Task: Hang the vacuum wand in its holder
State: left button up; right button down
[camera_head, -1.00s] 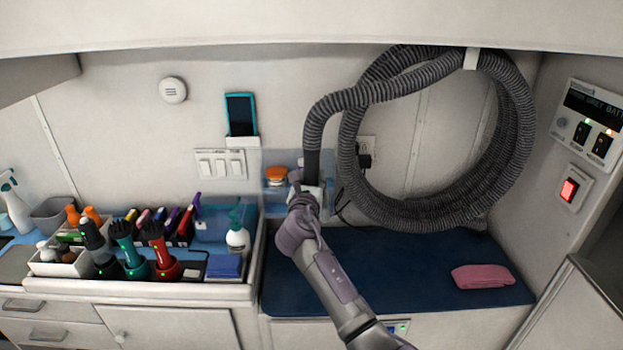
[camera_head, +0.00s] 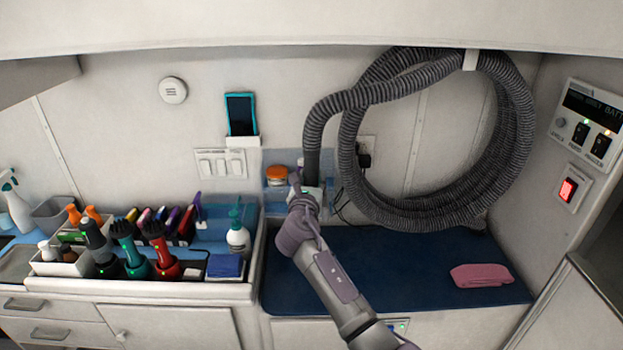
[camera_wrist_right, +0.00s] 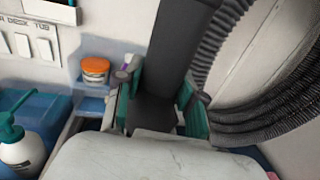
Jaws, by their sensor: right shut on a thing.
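The vacuum wand (camera_head: 312,158) is a dark, roughly upright tube at the lower end of the grey ribbed hose (camera_head: 437,210). My right gripper (camera_head: 309,187) is shut on it, in front of the back wall. In the right wrist view, the wand (camera_wrist_right: 172,58) stands between the gripper's teal finger pads (camera_wrist_right: 162,100). The wand's lower end is hidden behind the gripper. I cannot clearly make out the wand's holder; a translucent blue wall shelf (camera_head: 274,200) is just left of and behind the gripper. My left gripper is not in view.
The coiled hose hangs from a white bracket (camera_head: 470,60). An orange-lidded jar (camera_head: 277,175) stands on the shelf. Clippers and bottles crowd the left counter. The dark blue mat (camera_head: 400,265) below is clear except for a folded pink towel (camera_head: 482,275).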

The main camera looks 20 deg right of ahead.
jog(key=shift+f, duration=0.5)
jog(key=c, duration=0.7)
grip_release()
jog(key=shift+o, duration=0.6)
jog(key=shift+f, duration=0.15)
jog(key=o, duration=0.6)
